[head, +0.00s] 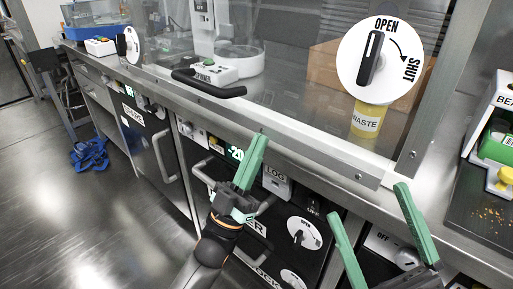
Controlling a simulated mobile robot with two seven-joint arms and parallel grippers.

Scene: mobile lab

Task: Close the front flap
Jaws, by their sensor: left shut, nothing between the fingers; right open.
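The front flap looks like the large clear pane (300,45) above the bench, with a metal rail (300,137) along its lower edge. A black bar handle (208,84) sits low on its left part. A white round dial (380,62) at the right is marked OPEN and SHUT; its black lever stands nearly upright, towards OPEN. I cannot tell how far the pane stands open. My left gripper (261,138) is shut and empty, below and right of the bar handle. My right gripper (369,202) is open and empty, below the dial and rail.
Behind the pane are a spinner (212,73), a brown box (325,68) and a yellow waste jar (368,120). A second dial (132,44) is at the far left. Labelled cabinets (150,140) with handles are below.

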